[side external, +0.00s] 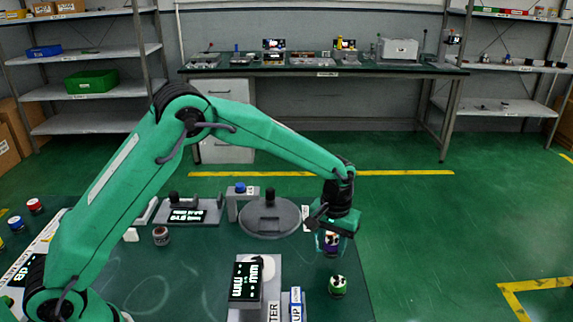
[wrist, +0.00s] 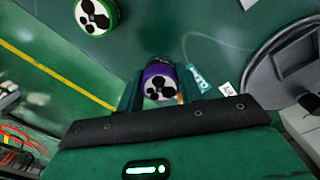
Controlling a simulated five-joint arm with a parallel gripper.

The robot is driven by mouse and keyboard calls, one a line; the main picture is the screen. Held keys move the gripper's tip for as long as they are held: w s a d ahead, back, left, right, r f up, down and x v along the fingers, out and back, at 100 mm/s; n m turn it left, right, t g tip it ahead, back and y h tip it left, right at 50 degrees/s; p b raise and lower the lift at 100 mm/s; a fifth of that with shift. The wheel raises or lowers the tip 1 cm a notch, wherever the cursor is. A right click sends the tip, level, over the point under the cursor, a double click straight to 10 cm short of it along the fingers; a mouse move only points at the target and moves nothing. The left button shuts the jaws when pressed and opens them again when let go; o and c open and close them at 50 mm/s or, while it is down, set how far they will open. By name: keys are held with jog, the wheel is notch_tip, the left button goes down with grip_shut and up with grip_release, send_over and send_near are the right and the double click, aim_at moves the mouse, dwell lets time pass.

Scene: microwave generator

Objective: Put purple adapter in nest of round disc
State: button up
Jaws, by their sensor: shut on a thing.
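The purple adapter (wrist: 159,84) has a white top with black marks. My gripper (side external: 331,238) is shut on it in the side view, where the adapter (side external: 329,243) hangs below the jaws, largely covered by them. I cannot tell whether its bottom touches the green mat. The round disc (side external: 270,218) is a grey dish with a dark knob, lying to the left of my gripper. Part of the disc (wrist: 285,62) shows at the right edge of the wrist view.
A green adapter (side external: 338,286) stands in front of my gripper and shows top left in the wrist view (wrist: 96,15). A meter with a display (side external: 246,281) stands front left. A brown-grey adapter (side external: 161,236) stands farther left. Open mat lies between it and the meter.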

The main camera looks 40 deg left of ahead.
aim_at(331, 253)
jog(key=shift+f, duration=1.6)
jog(key=shift+f, duration=0.25)
jog(key=o, duration=1.1)
jog(key=shift+c, duration=0.2)
jog(key=shift+r, duration=0.15)
jog(key=r, duration=0.6)
jog(key=shift+w, duration=0.3)
jog(key=shift+r, duration=0.8)
